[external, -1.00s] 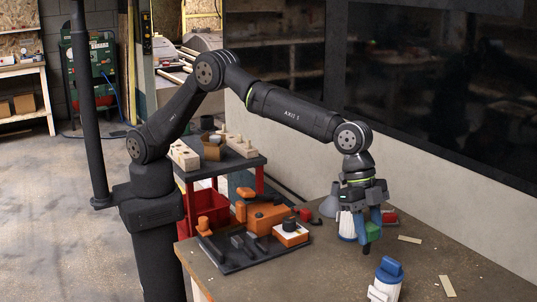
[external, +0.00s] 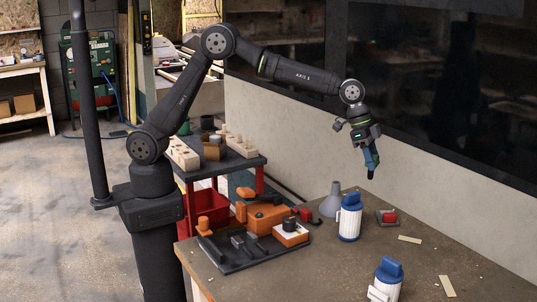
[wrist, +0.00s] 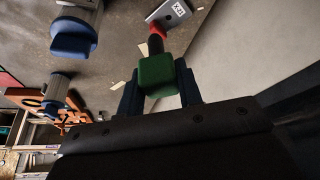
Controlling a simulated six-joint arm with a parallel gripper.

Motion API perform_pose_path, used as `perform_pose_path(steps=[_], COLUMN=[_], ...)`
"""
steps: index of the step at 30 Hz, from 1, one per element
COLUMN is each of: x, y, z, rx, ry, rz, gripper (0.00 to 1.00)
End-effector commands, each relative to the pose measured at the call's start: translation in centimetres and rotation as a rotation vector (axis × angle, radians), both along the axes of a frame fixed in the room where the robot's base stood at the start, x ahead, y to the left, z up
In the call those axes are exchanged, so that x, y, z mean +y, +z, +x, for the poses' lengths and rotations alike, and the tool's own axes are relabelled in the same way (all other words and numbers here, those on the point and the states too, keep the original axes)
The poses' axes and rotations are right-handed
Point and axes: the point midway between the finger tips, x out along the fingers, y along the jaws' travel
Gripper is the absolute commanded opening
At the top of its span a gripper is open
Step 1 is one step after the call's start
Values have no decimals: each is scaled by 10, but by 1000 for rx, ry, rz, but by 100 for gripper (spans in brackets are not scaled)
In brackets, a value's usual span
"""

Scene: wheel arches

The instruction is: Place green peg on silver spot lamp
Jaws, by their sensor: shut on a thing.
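My gripper (external: 370,152) is high above the back right of the bench, tilted with its fingers pointing down. In the wrist view its two fingers (wrist: 158,88) are shut on the green peg (wrist: 157,72), a green block with a dark rod sticking out beyond it. In the external view the peg's dark tip (external: 371,174) hangs clear of the bench. A grey cone-shaped thing (external: 331,204) stands on the bench to the lower left of my gripper. It may be the silver spot lamp, but I cannot tell for sure.
A white-and-blue canister (external: 349,222) stands beside the grey cone; another (external: 387,279) is near the front. A grey-and-red item (external: 388,217) lies at the back. A dark tray (external: 232,262) with orange parts is at left. The wall (external: 440,190) is close behind.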

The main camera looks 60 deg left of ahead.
Motion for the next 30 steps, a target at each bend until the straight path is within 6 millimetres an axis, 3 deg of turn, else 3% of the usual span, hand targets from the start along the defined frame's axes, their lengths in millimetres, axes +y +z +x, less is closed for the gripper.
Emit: perform_pose_path(steps=[1, 6, 15, 23, 30], x=[27, 112, 270, 402, 514], y=[4, 9, 17, 21, 22], z=[16, 53, 87, 81, 51], rx=[-1, -1, -1, 0, -1], ry=[49, 199, 472, 706, 920], rz=[-1, 1, 1, 0, 1], gripper=[9, 9, 9, 9, 9])
